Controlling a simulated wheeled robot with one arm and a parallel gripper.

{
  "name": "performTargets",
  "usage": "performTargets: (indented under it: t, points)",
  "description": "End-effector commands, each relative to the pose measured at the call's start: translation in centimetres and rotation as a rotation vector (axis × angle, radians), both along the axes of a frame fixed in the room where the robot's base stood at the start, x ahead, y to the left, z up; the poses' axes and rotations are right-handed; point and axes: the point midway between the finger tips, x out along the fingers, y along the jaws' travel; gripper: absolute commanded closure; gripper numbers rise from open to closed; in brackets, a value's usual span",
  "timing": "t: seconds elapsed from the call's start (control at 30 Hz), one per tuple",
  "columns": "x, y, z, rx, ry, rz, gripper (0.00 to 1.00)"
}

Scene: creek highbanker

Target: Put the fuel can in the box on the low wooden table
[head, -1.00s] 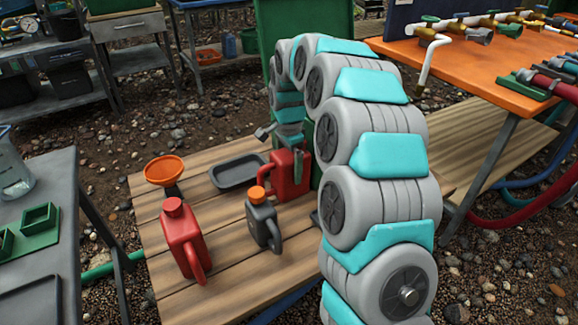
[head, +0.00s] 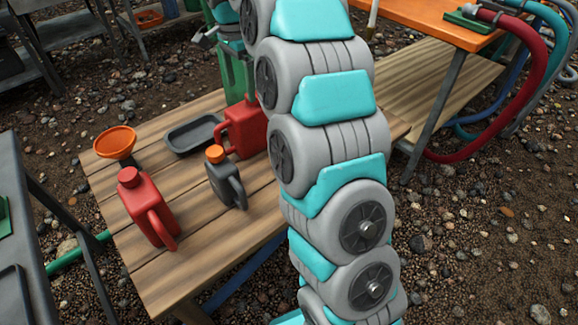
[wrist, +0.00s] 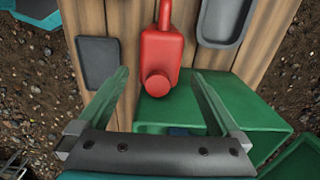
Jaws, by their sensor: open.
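My gripper (wrist: 159,73) is open, its two green fingers spread on either side of a red can in the wrist view (wrist: 162,55). It holds nothing; contact with the can cannot be told. In the head view this red can (head: 243,128) stands at the back of the low wooden table (head: 190,245), partly behind my arm. A second red can (head: 148,207) stands at the front left. A dark grey can with an orange cap (head: 225,180) stands between them. A green open box (wrist: 240,105) is beside the near red can in the wrist view, partly hidden by my gripper; something blue shows inside.
A black tray (head: 193,134) and an orange funnel (head: 115,142) sit on the table's left half. A flat dark piece (wrist: 98,62) lies left of the can in the wrist view. An orange table (head: 430,18) with hoses stands right. Grey benches stand at left.

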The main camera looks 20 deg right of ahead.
Motion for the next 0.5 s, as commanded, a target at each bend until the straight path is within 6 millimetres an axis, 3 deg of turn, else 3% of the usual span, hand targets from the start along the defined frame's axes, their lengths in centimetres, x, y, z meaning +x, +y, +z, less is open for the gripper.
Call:
performTargets:
  t: [0.17,0.27,0.5]
  points:
    - [-1.7,0.2,0.5,0.004,0.002,0.063,0.00]
    - [-4.4,0.4,0.8,0.008,0.011,0.163,0.00]
    - [-13.3,0.9,0.8,0.020,0.043,0.464,0.00]
